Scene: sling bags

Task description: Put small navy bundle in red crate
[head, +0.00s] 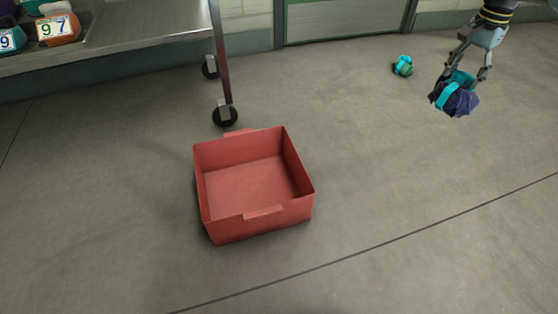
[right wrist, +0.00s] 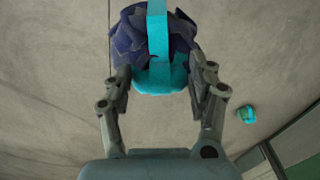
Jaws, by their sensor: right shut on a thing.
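The small navy bundle (head: 461,101) is a crumpled dark blue bag wrapped with a bright turquoise strap. My right gripper (head: 462,80) is shut on it and holds it at the upper right of the head view. In the right wrist view the bundle (right wrist: 181,38) sits between the two fingers of the gripper (right wrist: 161,82), with the strap running over its middle. The red crate (head: 264,213) stands on the floor near the middle of the head view, to the left of the bundle. It is open at the top and empty. My left gripper is not in view.
A small teal and green bundle (head: 403,66) lies on the floor farther back; it also shows in the right wrist view (right wrist: 246,113). A wheeled metal cart (head: 150,25) with bags stands behind the crate, a caster close to its rim. Floor between crate and bundle is clear.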

